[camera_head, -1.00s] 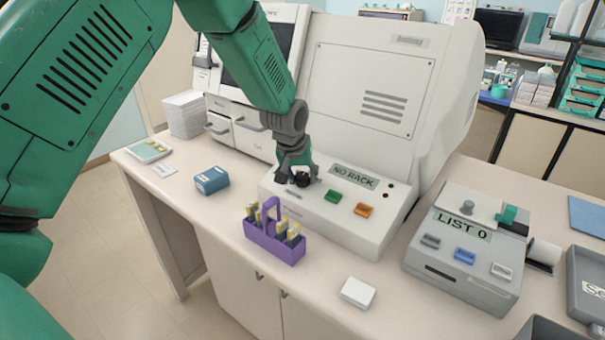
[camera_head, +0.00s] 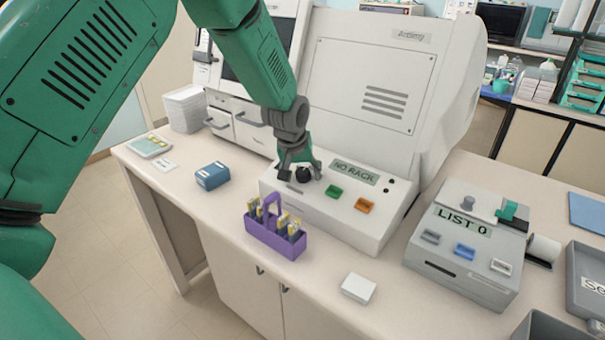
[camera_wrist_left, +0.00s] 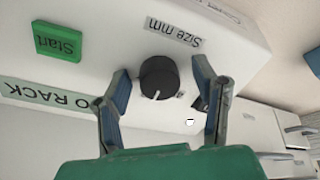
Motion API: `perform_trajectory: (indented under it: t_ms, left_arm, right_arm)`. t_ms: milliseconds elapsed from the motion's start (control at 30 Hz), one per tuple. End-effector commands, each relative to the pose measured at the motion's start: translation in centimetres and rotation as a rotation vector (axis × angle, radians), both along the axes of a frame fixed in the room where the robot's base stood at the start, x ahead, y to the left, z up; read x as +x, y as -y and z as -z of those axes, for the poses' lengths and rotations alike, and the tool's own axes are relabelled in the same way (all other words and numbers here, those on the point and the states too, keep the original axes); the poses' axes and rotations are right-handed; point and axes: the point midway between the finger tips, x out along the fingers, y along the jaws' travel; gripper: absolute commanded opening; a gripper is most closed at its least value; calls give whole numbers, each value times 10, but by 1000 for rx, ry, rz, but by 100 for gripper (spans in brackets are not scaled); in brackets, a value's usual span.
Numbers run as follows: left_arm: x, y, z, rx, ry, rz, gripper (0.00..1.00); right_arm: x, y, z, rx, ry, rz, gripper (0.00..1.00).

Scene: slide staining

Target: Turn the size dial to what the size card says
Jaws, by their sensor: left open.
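The size dial is a round black knob with a white pointer line. It shows in the left wrist view (camera_wrist_left: 160,78) beside a "Size mm" label (camera_wrist_left: 173,31), on the white front panel of the machine, and small and dark in the head view (camera_head: 304,175). My left gripper (camera_wrist_left: 162,82) is open, with one finger on each side of the dial; small gaps show and it does not grip it. In the head view the left gripper (camera_head: 298,174) hangs over the panel. A small white card (camera_head: 165,165) lies at the bench's left; its text is unreadable. My right gripper is out of view.
The panel also bears a "NO RACK" display (camera_head: 355,173), a green Start button (camera_head: 333,191) and an orange button (camera_head: 365,206). A purple slide rack (camera_head: 275,239) stands in front. A grey "LIST 0" device (camera_head: 465,250) stands to the right.

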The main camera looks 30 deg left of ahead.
Motion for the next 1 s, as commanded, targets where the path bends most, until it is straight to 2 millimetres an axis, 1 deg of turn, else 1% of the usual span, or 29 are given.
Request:
perform_trajectory:
  t_ms: [167,267,500,600,700,833,1000]
  left_arm:
    - [-1,0,-10,1,6,0,54]
    - [-7,1,-26,1,8,1,54]
    - [-26,4,-73,0,6,0,54]
    - [-33,4,-89,0,2,0,54]
    - [-37,5,-101,0,0,0,54]
    - [-40,5,-108,0,-2,0,54]
    - [-41,5,-110,-1,-3,0,54]
  right_arm:
    - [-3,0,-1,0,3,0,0]
    - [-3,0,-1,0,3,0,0]
    - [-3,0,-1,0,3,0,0]
    - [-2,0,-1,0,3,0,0]
    - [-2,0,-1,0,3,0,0]
    - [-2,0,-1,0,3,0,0]
    - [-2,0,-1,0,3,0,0]
